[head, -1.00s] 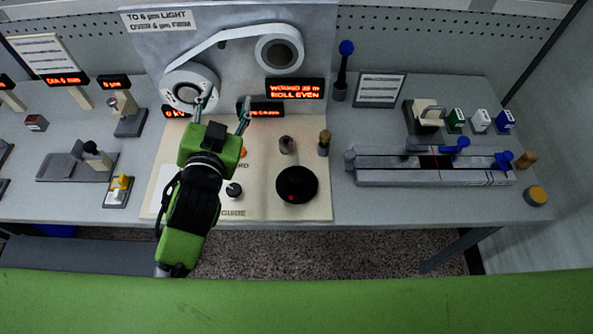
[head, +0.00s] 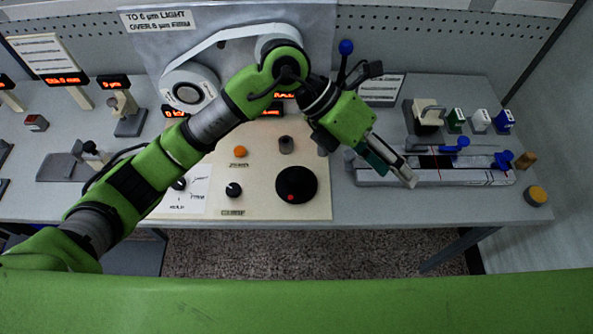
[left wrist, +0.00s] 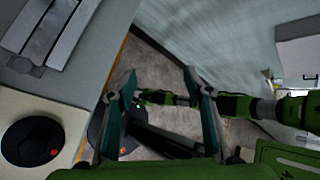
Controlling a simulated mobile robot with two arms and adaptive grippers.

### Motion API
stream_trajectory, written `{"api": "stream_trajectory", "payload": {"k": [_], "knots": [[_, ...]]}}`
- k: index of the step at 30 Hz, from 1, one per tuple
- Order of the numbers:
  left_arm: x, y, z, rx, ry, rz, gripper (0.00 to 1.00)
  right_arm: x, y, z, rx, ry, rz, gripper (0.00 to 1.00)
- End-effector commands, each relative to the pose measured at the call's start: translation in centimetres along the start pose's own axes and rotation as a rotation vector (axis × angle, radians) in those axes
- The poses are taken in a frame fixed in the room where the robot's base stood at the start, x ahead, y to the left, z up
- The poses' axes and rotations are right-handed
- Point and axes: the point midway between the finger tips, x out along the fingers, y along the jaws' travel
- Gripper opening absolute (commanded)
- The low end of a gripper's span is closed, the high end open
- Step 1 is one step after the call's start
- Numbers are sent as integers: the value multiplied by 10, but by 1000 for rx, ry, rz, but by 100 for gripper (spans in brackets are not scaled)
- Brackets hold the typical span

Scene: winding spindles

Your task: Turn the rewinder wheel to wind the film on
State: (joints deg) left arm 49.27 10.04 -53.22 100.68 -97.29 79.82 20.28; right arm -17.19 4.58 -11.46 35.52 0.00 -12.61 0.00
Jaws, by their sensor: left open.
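The black wheel (head: 296,184) with a red dot near its front edge lies flat on the cream panel; it also shows in the left wrist view (left wrist: 33,141). Behind it, pale film runs from the left reel (head: 189,90) up to the right reel (head: 268,42), which my left arm partly covers. My left gripper (head: 395,170) is open and empty, to the right of the wheel and apart from it, over the long grey fixture's left part. Its two fingers (left wrist: 163,112) frame floor in the left wrist view. My right gripper does not show.
The cream panel (head: 265,208) also bears a black knob (head: 233,189), an orange button (head: 240,152) and a grey post (head: 286,144). The long grey fixture (head: 440,178) stands right of it. A blue-topped post (head: 345,48) is behind my left gripper.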

Motion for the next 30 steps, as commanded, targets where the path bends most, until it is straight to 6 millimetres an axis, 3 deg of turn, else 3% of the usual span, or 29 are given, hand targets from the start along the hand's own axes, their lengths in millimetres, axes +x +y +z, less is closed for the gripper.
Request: {"api": "stream_trajectory", "payload": {"k": [1, 3, 6, 9, 13, 20, 30], "knots": [[-9, 30, -8, 10, 78, 132, 47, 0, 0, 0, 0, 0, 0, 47], [-28, 69, -22, 4, 185, 308, 47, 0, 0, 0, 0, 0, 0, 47], [-62, 111, -36, -23, 299, 520, 47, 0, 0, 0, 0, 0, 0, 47], [-93, 136, -44, -55, 372, 667, 47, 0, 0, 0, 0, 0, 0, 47], [-113, 149, -49, -81, 414, 755, 47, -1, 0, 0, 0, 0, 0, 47], [-101, 164, -60, -87, 424, 763, 47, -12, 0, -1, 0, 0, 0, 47], [-54, 210, -89, -87, 424, 760, 47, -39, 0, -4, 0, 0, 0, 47]]}}
